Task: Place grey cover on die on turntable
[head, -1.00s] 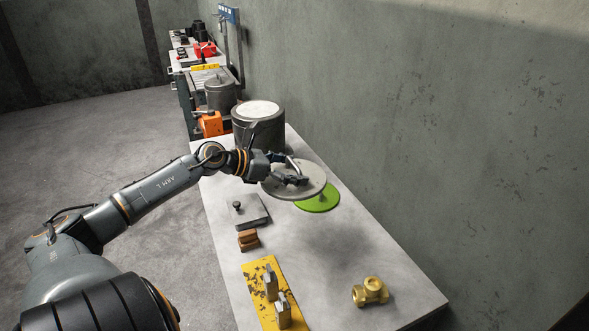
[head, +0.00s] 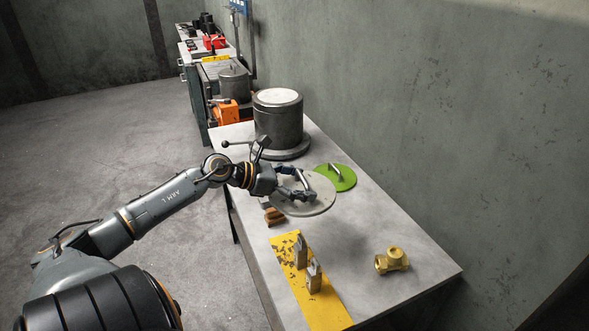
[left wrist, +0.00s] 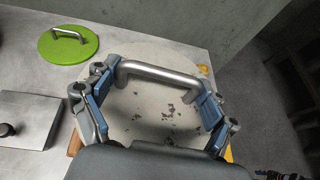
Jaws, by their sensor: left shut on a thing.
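The grey cover (head: 322,200) is a round, flaked disc with a metal bar handle. My left gripper (head: 300,194) is shut on this handle and holds the cover over the table. In the left wrist view the handle (left wrist: 160,73) runs between the blue-padded fingers, with the cover (left wrist: 165,115) below. The die (head: 278,120) is a dark cylinder with a pale top, upright on the round turntable (head: 296,153) at the table's far end. The cover is nearer than the die and apart from it.
A green cover (head: 346,182) with a handle lies on the table (head: 345,240) beside the grey one. A brass fitting (head: 392,260) and a yellow plate (head: 322,305) with metal blocks are nearer. A grey plate with a knob (left wrist: 25,118) shows in the wrist view. A wall stands right.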

